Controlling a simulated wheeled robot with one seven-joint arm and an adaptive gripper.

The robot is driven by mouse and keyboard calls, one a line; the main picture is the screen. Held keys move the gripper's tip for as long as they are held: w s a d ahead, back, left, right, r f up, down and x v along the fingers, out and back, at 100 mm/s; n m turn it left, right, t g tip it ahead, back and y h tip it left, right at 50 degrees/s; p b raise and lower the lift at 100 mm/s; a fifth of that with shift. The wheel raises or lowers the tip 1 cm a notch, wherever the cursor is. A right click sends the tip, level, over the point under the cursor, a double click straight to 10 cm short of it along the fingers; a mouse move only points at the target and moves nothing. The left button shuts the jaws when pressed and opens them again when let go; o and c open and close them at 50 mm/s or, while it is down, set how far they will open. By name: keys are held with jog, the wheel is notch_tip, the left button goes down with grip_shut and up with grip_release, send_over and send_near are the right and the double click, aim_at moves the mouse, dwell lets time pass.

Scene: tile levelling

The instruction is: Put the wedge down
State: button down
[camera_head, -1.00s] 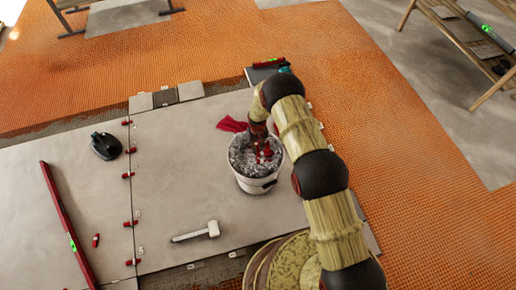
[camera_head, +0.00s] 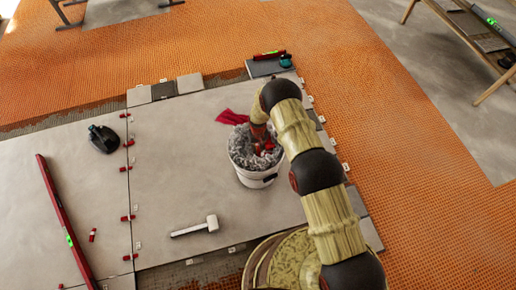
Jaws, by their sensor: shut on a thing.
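My gripper (camera_head: 264,146) is pointed down at the mouth of a white bucket (camera_head: 258,180), which stands on a large grey tile (camera_head: 200,150). The bucket is filled with grey-white bits, with some red pieces among them. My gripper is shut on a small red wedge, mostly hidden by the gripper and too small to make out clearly. I cannot tell whether the wedge touches the bucket's contents. Several other red wedges (camera_head: 128,218) sit along the tile seam at the left.
A black suction tool (camera_head: 103,139) and a long red level (camera_head: 62,218) are at the left. The tile's middle left is clear.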

jog(key=c, duration=1.7)
grip_release()
jog(key=shift+o, duration=0.2)
notch_tip(320, 180, up, 7)
jog(key=p, duration=0.3)
